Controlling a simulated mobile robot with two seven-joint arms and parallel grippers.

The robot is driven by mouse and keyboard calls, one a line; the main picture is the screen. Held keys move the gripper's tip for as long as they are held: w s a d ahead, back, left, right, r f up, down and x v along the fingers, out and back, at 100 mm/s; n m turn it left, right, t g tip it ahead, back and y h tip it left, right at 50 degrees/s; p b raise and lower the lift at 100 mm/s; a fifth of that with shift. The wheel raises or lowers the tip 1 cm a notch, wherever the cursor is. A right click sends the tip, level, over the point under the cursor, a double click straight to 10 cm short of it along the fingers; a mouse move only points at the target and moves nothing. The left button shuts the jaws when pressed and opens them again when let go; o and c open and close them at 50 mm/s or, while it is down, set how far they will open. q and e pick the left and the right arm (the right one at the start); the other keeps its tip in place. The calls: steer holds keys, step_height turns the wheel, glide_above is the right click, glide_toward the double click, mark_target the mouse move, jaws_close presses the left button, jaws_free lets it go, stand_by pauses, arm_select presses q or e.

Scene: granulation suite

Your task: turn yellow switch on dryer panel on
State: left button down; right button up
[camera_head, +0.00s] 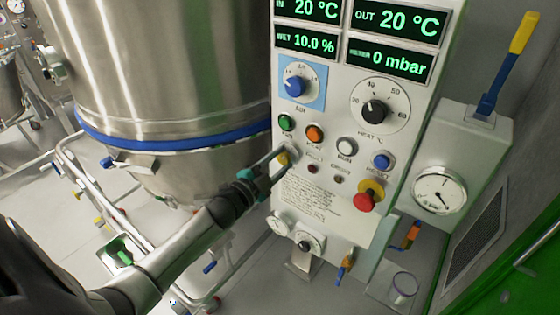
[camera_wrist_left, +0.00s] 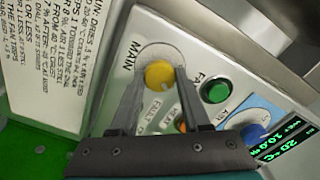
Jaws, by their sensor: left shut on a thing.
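The dryer panel (camera_head: 330,190) is a pale upright board with displays, knobs and buttons. The yellow switch (camera_wrist_left: 159,75) is a round knob on a grey plate marked MAIN in the left wrist view. In the head view the yellow switch (camera_head: 284,158) shows partly behind my fingers at the panel's left edge, below the green button. My left gripper (camera_head: 288,156) reaches in from the left and is shut on the yellow switch. In the wrist view its fingers (camera_wrist_left: 160,82) stand on either side of the knob. My right gripper is not in view.
A green button (camera_head: 286,122) and an orange button (camera_head: 314,133) sit close above the switch. A red emergency knob (camera_head: 364,200) is lower right. A steel vessel (camera_head: 165,70) with a blue band stands left of the panel, close above my left arm.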

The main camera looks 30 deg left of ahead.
arm_select(q)
steer(key=shift+c, duration=1.8)
jaws_free()
steer(key=s+a, duration=0.1)
steer(key=s, duration=1.4)
steer(key=shift+s+a, duration=0.1)
